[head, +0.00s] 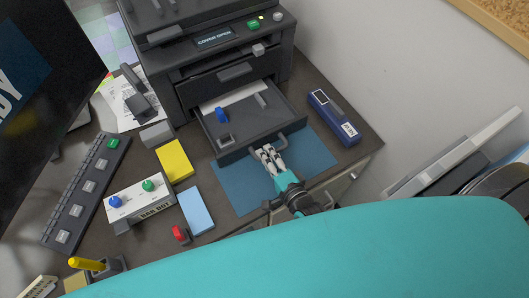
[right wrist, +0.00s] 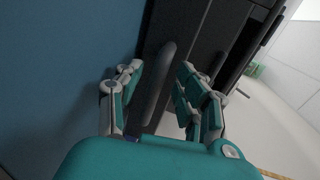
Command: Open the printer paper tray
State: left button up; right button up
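The dark grey printer paper tray (head: 272,115) is pulled well out of the printer (head: 215,60). A white sheet shows at its back. The tray's grey bar handle (head: 291,141) is on its front face. My right gripper (head: 267,156) is at the handle's left part. The exact contact is hard to see. My left gripper is not in view.
A blue mat (head: 232,187) lies under the tray front. A navy box (head: 333,117) stands right of the tray. Left are a yellow pad (head: 174,160), a light blue pad (head: 196,211) and a button box (head: 140,203). A blue piece (head: 221,115) sits in the tray.

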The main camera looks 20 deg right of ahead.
jog(key=v, duration=1)
jog(key=shift+w+d, duration=0.1)
jog(key=shift+d, duration=0.15)
jog(key=shift+f, duration=0.15)
